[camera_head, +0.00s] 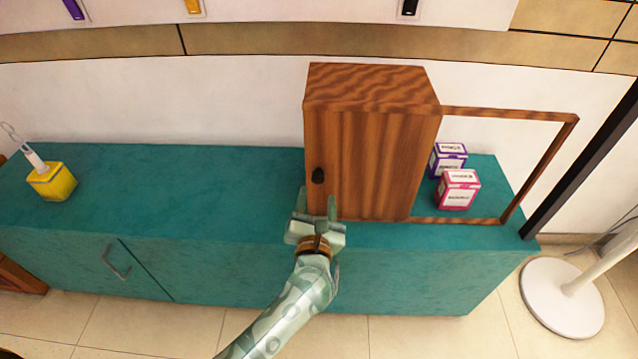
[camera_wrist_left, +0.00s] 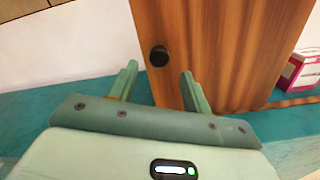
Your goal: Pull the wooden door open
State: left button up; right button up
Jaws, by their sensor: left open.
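The wooden door (camera_head: 365,165) is the front of a brown wood-grain cabinet standing on a teal counter; it looks shut. A dark round knob (camera_head: 318,175) sits near the door's left edge. My left gripper (camera_head: 317,205) is open just below and in front of the knob, its fingers pointing at it. In the left wrist view the knob (camera_wrist_left: 159,56) is beyond the two fingertips and between them, and the gripper (camera_wrist_left: 159,78) holds nothing. The door (camera_wrist_left: 225,50) fills the upper right there. My right gripper is not in view.
An open wooden frame (camera_head: 540,115) joins the cabinet's right side, with a purple-white box (camera_head: 448,160) and a pink-white box (camera_head: 458,190) inside. A yellow pot (camera_head: 52,182) stands far left on the teal counter (camera_head: 190,190). The counter between is clear.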

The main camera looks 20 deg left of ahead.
aim_at(318, 180)
pick_arm(q)
jog(key=b+x, duration=0.1)
jog(key=x, duration=0.4)
jog(key=shift+w+a, duration=0.1)
jog(key=shift+w, duration=0.2)
grip_shut()
